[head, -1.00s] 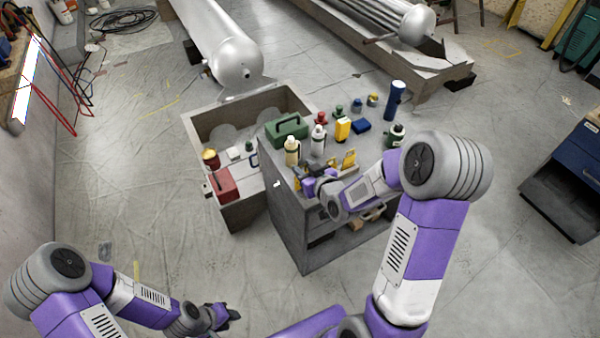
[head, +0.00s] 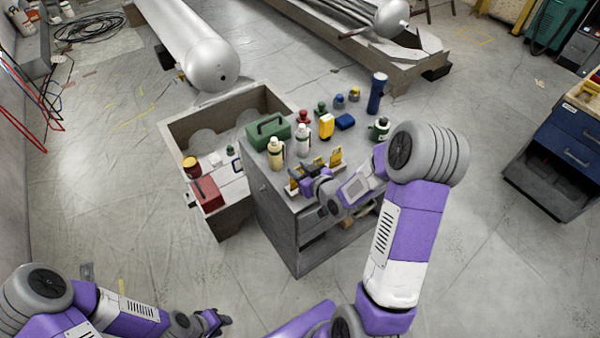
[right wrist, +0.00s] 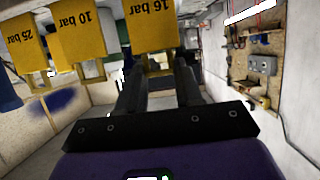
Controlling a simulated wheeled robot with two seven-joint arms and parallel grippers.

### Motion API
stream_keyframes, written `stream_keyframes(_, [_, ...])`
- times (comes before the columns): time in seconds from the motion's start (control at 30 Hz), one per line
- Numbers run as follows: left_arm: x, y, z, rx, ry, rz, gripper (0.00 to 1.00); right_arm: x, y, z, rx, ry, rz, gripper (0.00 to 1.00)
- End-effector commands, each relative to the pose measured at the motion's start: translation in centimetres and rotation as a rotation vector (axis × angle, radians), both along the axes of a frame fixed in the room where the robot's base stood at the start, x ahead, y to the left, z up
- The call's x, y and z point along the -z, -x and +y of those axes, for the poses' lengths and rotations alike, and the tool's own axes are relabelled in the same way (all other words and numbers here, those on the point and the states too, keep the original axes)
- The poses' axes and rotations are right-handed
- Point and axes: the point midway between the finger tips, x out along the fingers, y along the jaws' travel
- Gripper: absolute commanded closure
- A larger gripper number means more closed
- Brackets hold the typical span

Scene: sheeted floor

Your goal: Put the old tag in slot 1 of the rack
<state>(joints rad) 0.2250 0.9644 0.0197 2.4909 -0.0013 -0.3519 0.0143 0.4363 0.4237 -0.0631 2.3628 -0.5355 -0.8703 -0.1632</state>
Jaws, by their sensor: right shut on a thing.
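Yellow tags stand at the front of the grey cabinet top, one clear at the right (head: 335,157). In the right wrist view they read upside down "25 bar" (right wrist: 18,50), "10 bar" (right wrist: 80,35) and "16 bar" (right wrist: 153,25). My right gripper (right wrist: 158,82) is shut on the "16 bar" tag, whose lower part lies between the fingers. The head view shows this gripper (head: 306,187) low at the tags, partly hiding them. The rack and its slot numbers cannot be made out clearly, nor which tag is old. My left gripper (head: 222,320) is far from the cabinet, its jaws unclear.
On the cabinet top (head: 262,178) stand a green toolbox (head: 267,131), a cream bottle (head: 275,153), a white bottle (head: 302,140), a yellow item (head: 326,126) and a blue cylinder (head: 377,92). An open crate (head: 180,125) with a red box (head: 207,194) adjoins it.

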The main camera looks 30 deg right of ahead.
Motion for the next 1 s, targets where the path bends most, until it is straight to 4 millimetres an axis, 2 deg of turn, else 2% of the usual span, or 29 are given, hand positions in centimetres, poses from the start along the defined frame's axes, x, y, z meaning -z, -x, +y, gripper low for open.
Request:
stream_keyframes(0.17, [0.1,0.0,0.0,0.0,0.0,0.0,0.64,0.1,0.0,0.0,0.001,0.001,-0.003,1.0])
stream_keyframes(0.2, [0.1,0.0,0.0,0.0,0.0,0.0,0.64,0.1,0.0,0.0,0.001,0.001,-0.003,0.63])
stream_keyframes(0.37, [0.0,0.0,0.0,0.0,0.0,0.0,0.64,0.1,0.0,0.0,0.001,0.001,-0.003,0.39])
stream_keyframes(0.73, [-0.1,0.0,0.0,0.0,0.0,0.0,0.64,-0.1,0.5,-0.1,0.002,0.001,-0.002,0.39])
stream_keyframes(0.87, [-0.4,0.0,0.0,0.0,0.0,0.0,0.64,-0.9,2.1,-0.3,0.003,0.001,-0.001,0.39])
stream_keyframes(1.0, [-0.9,0.0,0.0,0.0,0.0,0.0,0.64,-2.0,4.8,-0.6,0.006,0.001,-0.002,0.39])
